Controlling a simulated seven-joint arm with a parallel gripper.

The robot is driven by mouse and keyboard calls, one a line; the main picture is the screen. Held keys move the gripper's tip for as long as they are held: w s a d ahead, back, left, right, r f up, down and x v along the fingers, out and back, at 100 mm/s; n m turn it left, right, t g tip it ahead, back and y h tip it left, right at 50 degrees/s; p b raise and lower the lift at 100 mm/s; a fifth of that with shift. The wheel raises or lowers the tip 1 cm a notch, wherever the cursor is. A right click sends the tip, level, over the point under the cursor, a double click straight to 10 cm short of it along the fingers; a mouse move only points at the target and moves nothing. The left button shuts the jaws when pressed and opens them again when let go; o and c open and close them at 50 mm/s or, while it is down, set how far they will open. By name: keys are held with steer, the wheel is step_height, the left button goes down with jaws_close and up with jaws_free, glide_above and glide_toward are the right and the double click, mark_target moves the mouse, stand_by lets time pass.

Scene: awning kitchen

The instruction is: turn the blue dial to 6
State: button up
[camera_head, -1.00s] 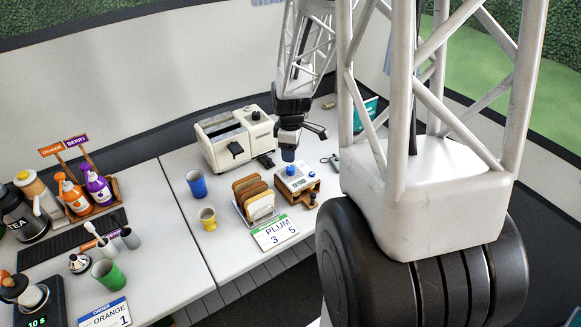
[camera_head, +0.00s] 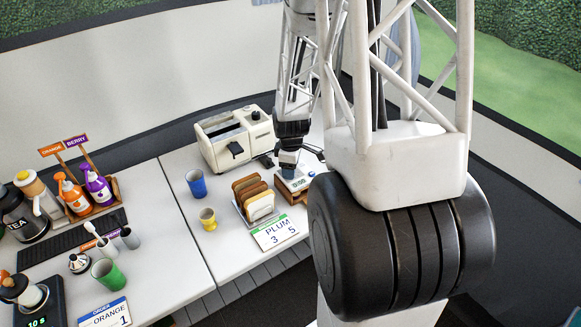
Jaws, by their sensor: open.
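The small white and wooden timer box (camera_head: 298,185) with a lit display stands on the counter, right of the toast rack. A small blue part (camera_head: 311,174) shows on its right side. The larger blue dial on its top is hidden behind my gripper, so its setting cannot be read. My gripper (camera_head: 289,166) points down and is open, right over the box's top, at the dial's place. I cannot tell whether the fingers touch the dial.
A toast rack (camera_head: 246,212) with slices stands close at the left, with a PLUM 3 5 card (camera_head: 275,233) in front. A cream toaster (camera_head: 222,155) is behind. A blue cup (camera_head: 196,184) and yellow cup (camera_head: 207,218) stand farther left. My arm's large links block the right side.

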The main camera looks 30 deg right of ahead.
steer(key=c, duration=0.9)
steer(key=shift+c, duration=0.2)
